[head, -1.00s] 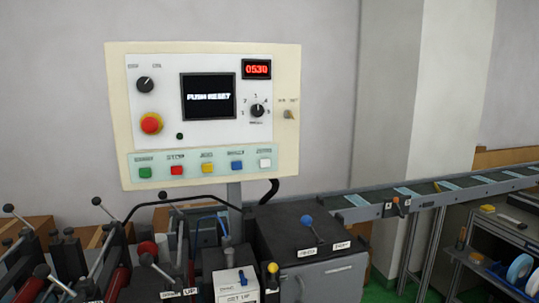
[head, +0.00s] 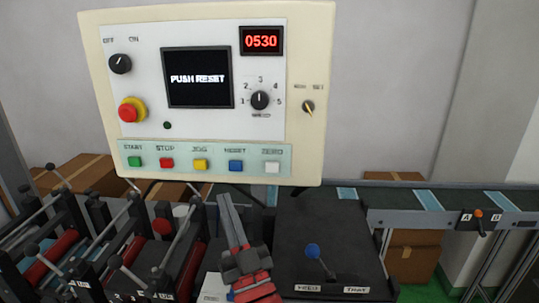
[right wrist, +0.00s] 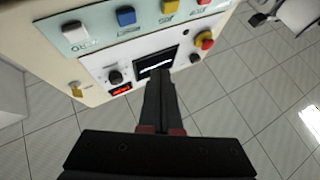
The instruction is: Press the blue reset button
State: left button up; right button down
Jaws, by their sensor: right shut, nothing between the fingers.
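The blue reset button (head: 235,167) sits in the button row low on the control panel (head: 300,150), between the yellow jog button and the white zero button. In the right wrist view the panel appears upside down, with the blue button (right wrist: 126,16) near the top edge. My right gripper (head: 226,198) is shut and empty, pointing up, with its tips below the button row in the head view and apart from the blue button. In the right wrist view its fingers (right wrist: 157,85) show in front of the panel. The screen (head: 198,78) reads PUSH RESET. My left gripper is out of view.
Green (head: 134,161), red (head: 166,163), yellow (head: 200,165) and white (head: 272,168) buttons flank the blue one. Levers and rollers crowd the lower left. A conveyor (head: 400,217) runs right.

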jog(key=b, duration=0.3)
send_near(236, 166)
jog(key=w+a+r, duration=0.1)
jog(key=a+r, duration=0.3)
jog(key=shift+w+b, duration=0.35)
jog(key=shift+w, duration=0.6)
dwell(1.3)
jog(key=shift+w+r+b, duration=0.1)
jog(key=shift+w+b, duration=0.3)
